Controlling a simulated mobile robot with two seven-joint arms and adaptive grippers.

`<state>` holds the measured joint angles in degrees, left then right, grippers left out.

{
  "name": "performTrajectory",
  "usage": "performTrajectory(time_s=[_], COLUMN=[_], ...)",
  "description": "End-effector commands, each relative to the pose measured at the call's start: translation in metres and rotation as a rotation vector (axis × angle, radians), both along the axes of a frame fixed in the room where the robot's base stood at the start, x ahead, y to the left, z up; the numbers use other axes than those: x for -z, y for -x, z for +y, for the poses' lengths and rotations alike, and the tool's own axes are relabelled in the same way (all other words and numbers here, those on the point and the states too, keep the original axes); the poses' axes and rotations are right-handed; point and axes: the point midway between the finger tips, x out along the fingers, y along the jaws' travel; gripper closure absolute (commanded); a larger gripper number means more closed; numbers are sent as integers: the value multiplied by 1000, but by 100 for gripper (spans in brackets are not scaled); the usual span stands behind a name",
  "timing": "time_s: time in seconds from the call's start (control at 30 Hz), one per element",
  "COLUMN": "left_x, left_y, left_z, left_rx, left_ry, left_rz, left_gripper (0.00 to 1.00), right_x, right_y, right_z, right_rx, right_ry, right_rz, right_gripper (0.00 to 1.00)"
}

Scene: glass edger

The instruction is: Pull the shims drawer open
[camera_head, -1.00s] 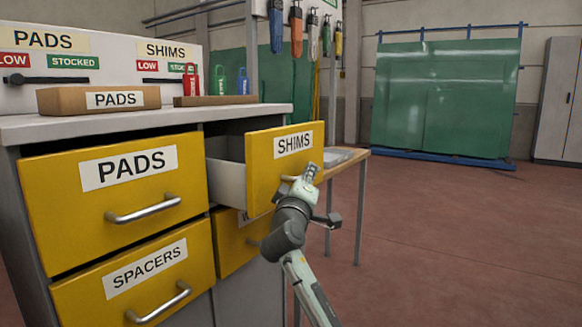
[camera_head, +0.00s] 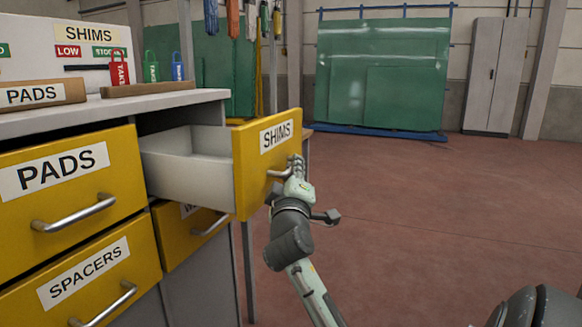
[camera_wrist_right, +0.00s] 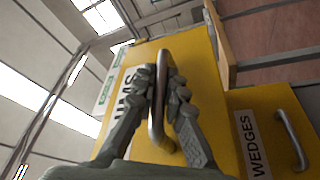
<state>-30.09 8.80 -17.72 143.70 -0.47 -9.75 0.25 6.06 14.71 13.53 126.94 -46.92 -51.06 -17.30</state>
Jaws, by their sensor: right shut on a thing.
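The yellow shims drawer (camera_head: 240,172) stands pulled out of the cabinet, its white inside (camera_head: 185,165) showing empty where I can see it. Its front bears a SHIMS label (camera_head: 276,136). My right gripper (camera_head: 296,168) is at the drawer's front, shut on the metal handle. In the right wrist view the two fingers (camera_wrist_right: 169,88) close around the handle bar (camera_wrist_right: 156,130) against the yellow front. My left gripper is not in view.
The PADS drawer (camera_head: 20,215), SPACERS drawer (camera_head: 70,255) and the wedges drawer (camera_head: 180,240) are shut. A PADS box (camera_head: 60,92) and coloured tags (camera_head: 152,66) are on the countertop (camera_head: 60,125). The red floor (camera_head: 430,220) at right is clear.

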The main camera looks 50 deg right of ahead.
Motion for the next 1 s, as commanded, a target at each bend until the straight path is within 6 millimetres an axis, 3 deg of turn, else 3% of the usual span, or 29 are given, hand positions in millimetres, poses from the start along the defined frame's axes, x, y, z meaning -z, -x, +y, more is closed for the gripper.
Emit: performTrajectory(time_s=[0.1,0.13,0.3,0.67,1.0], left_x=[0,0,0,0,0], left_y=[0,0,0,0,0], left_z=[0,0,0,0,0], left_rx=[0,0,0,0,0], left_ry=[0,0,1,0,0], left_rz=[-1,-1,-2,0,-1], left_gripper=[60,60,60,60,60], right_x=[1,1,1,3,18], right_y=[-1,-1,-1,3,47], right_z=[1,1,1,6,54], right_rx=[-3,-3,-2,-3,-3], right_ry=[-2,-2,-1,-2,-7], right_rz=[1,1,0,1,3], right_gripper=[100,85,68,68,68])
